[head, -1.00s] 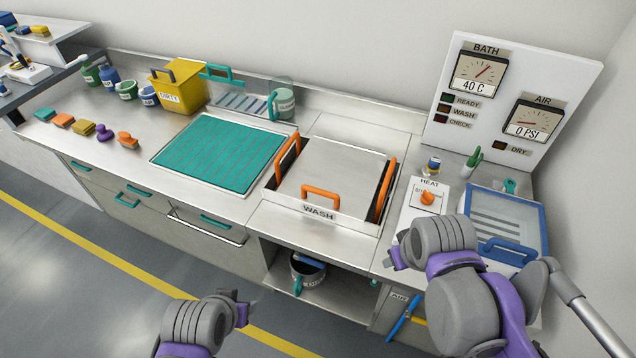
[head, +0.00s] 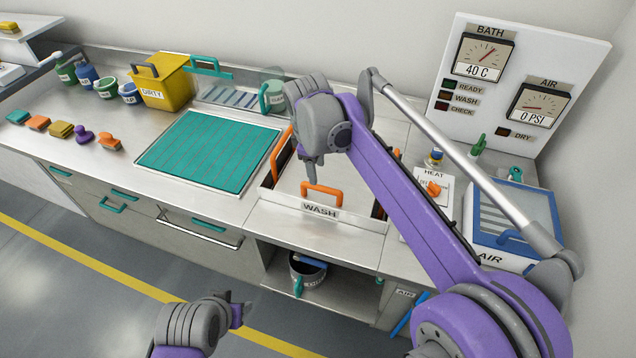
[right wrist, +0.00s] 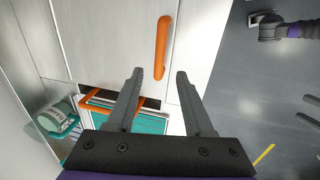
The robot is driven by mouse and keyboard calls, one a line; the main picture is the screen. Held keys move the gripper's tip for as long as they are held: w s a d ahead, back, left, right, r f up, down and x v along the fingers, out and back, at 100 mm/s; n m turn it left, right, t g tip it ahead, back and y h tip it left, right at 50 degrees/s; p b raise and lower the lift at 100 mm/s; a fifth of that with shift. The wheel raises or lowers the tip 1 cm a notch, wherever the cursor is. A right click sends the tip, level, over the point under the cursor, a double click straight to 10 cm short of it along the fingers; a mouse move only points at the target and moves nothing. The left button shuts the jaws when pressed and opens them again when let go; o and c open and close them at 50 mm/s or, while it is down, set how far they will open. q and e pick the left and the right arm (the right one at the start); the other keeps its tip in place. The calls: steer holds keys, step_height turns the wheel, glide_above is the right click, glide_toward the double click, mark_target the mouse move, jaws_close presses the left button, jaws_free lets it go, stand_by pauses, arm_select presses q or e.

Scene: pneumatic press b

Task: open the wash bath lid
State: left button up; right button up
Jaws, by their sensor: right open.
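The wash bath lid (head: 345,184) is a flat silver panel lying level over the bath, with an orange bar handle (head: 322,190) at its front edge above the WASH label (head: 320,210). My right gripper (head: 309,172) is over the lid's front left part, close behind and left of the handle, and hides part of the lid. In the right wrist view the gripper (right wrist: 160,75) is open and empty, and the lid handle (right wrist: 162,47) lies just beyond its fingertips, not between them. My left gripper (head: 240,310) is low at the front, away from the counter; its jaws are unclear.
A teal mat (head: 205,152) lies left of the bath. An orange side handle (head: 280,150) stands at the bath's left edge. Right of the bath are the heat knob (head: 433,188) and a blue-framed box (head: 515,220). A gauge panel (head: 515,80) stands behind.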

mark_target(319, 186)
steer(key=f, duration=0.2)
steer(key=w+f, duration=0.1)
steer(key=f, duration=0.4)
steer(key=shift+w+d+f, duration=0.2)
steer(key=shift+w+f, duration=0.05)
jaws_close()
stand_by(1.1)
